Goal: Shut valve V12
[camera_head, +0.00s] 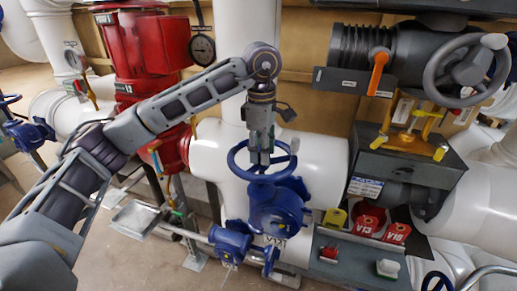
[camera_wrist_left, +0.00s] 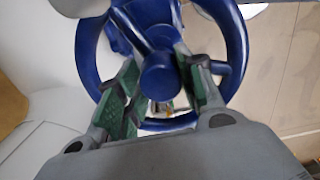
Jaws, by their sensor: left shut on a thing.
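A blue valve (camera_head: 277,208) with a blue handwheel (camera_head: 234,158) stands in front of a thick white pipe, at the middle of the head view. A label on its lower body starts with "V1"; its last character is hard to read. A pale knob sits on the wheel's right side. My left gripper (camera_head: 261,158) points down at the wheel from above. In the left wrist view, the green-padded fingers (camera_wrist_left: 160,88) of my left gripper reach inside the rim of the handwheel (camera_wrist_left: 237,55), on both sides of its hub, and are shut on the wheel. My right gripper is not in view.
A dark actuator with a grey handwheel (camera_head: 466,68) and orange lever (camera_head: 377,72) is at upper right. A grey shelf (camera_head: 350,262) with red tags marked V13 and V16 is right of the valve.

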